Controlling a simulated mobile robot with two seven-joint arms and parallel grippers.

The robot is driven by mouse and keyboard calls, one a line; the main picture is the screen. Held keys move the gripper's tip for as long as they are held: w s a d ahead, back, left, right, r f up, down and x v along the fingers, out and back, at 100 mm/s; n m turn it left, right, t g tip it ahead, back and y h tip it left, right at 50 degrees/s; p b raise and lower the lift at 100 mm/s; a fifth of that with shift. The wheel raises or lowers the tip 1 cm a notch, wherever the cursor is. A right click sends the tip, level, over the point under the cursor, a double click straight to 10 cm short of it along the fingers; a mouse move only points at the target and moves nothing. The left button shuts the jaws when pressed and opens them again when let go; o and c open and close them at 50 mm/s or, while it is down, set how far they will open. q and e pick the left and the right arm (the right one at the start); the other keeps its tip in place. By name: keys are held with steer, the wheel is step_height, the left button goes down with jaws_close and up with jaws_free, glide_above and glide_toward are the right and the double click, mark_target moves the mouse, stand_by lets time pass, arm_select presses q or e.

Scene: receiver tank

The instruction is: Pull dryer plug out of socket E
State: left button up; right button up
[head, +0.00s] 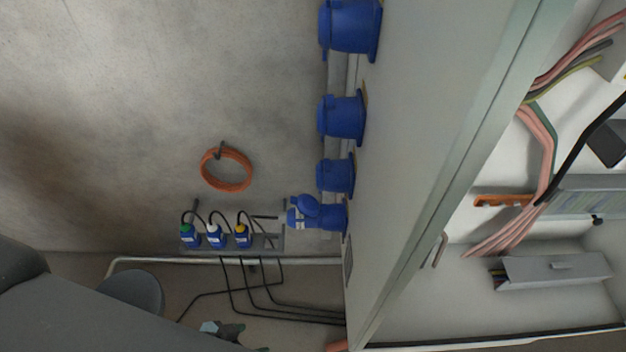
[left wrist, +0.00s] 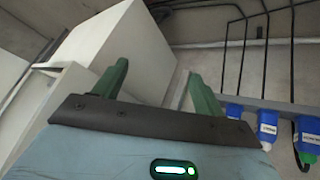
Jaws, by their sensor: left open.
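Several blue sockets stick out in a row from the side of the pale cabinet (head: 430,130) in the head view. The lowest blue socket (head: 332,217) has its round lid (head: 306,206) raised, and a blue plug-like body (head: 298,219) shows at its mouth. I cannot read any letters, so I cannot tell which socket is E or which plug is the dryer's. My left gripper (head: 236,331) is low in the head view, below the sockets and apart from them. In the left wrist view its green fingers (left wrist: 158,88) are apart with nothing between them. My right gripper is not in view.
Blue plugs with green (head: 188,230), white (head: 213,230) and yellow (head: 241,230) marks hang on a wall rail (head: 273,243), black cables below. An orange cable coil (head: 226,168) hangs above. The open cabinet with wires is at right.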

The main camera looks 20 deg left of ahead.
arm_select(q)
steer(key=w+f+m+h+b, duration=0.2)
steer(key=w+h+b, duration=0.1)
steer(key=w, duration=0.4)
steer(key=m+h+b, duration=0.9)
glide_toward(293, 217)
steer(key=w+d+f, duration=0.2)
steer(key=d, duration=0.2)
steer(key=shift+w+r+g, duration=0.15)
steer(key=shift+r+g, duration=0.05)
steer(key=shift+g, duration=0.1)
